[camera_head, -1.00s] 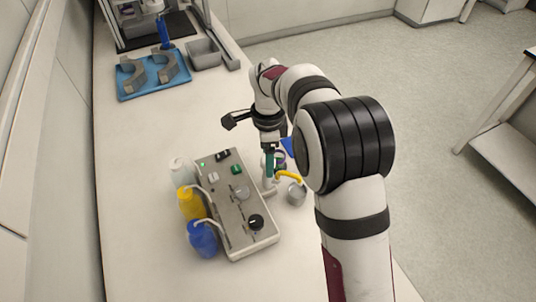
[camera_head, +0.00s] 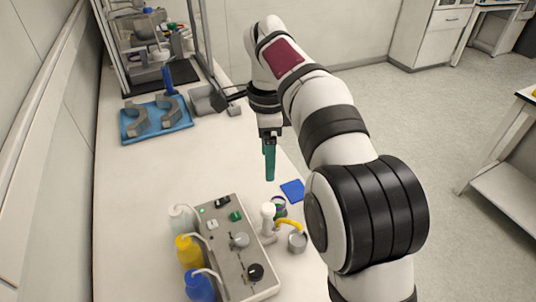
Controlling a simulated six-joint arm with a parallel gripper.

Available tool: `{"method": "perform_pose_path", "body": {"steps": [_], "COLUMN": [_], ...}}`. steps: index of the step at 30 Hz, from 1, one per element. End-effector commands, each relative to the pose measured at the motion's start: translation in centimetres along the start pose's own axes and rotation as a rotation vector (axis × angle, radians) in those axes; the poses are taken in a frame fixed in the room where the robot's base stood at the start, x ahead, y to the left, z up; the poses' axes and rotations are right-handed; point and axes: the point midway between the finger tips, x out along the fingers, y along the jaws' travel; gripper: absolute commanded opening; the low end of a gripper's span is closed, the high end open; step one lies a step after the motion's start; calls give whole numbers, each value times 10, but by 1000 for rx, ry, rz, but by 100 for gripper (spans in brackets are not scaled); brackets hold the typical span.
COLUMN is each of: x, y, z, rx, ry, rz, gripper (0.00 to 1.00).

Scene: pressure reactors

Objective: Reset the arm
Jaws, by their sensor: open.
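My gripper (camera_head: 270,177) hangs straight down at the end of my arm, with dark green fingers. It is above the white bench (camera_head: 150,175), clear of everything near it. The fingers overlap from this view, and I see nothing held between them. The grey control box (camera_head: 238,250) with knobs and buttons lies below and to the left of it. A white post with a yellow spout (camera_head: 290,224) and a small metal cup (camera_head: 297,242) stand at the box's right side.
White, yellow (camera_head: 189,251) and blue (camera_head: 199,286) bottles stand left of the box. A blue square (camera_head: 292,190) lies right of my gripper. A blue tray (camera_head: 183,123) with grey holders and an equipment frame (camera_head: 150,45) stand farther back. The middle bench is clear.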

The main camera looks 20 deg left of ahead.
Motion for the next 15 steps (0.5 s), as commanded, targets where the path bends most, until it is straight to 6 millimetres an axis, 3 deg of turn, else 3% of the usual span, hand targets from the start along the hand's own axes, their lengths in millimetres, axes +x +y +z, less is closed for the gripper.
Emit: {"method": "perform_pose_path", "body": {"steps": [8,10,11,13,15], "x": [0,-5,-9,-19,-19], "y": [1,12,23,64,123], "z": [-1,-14,-25,-56,-85], "rx": [-2,-27,-51,-137,-247], "ry": [0,-5,-11,-32,-60], "rz": [1,2,3,3,-4], "gripper": [77,77,77,77,77]}}
